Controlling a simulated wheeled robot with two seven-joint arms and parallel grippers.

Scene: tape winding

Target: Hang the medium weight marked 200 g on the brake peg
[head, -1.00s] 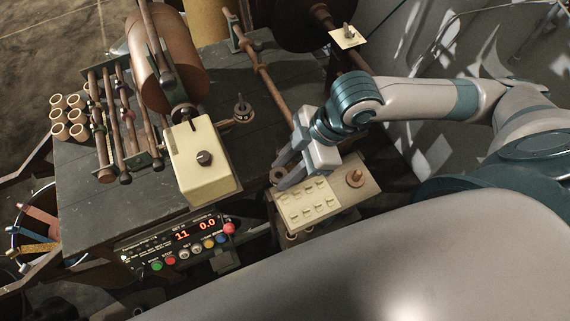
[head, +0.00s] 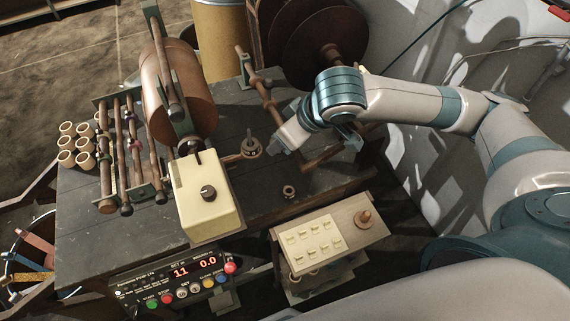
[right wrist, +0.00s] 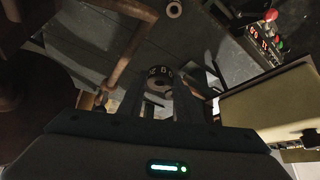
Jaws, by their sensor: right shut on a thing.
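My right gripper (head: 283,143) is over the back right of the dark bench. In the right wrist view its two fingers (right wrist: 167,108) are shut on a round dark weight (right wrist: 160,77) with pale markings that look like 200, only partly legible. In the head view the held weight is hidden or too small to make out. A short upright peg (head: 250,146) with a dark round base stands at the end of a brass arm, just left of the gripper and apart from it. I cannot tell for sure that this is the brake peg. My left gripper is not in view.
A small ring-shaped piece (head: 289,191) stands on the bench (head: 262,204). A cream box (head: 206,198) and a copper roll (head: 180,95) are to the left. A cream tray (head: 313,237) lies on a side shelf in front. Brown rods (head: 330,152) run close to the gripper.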

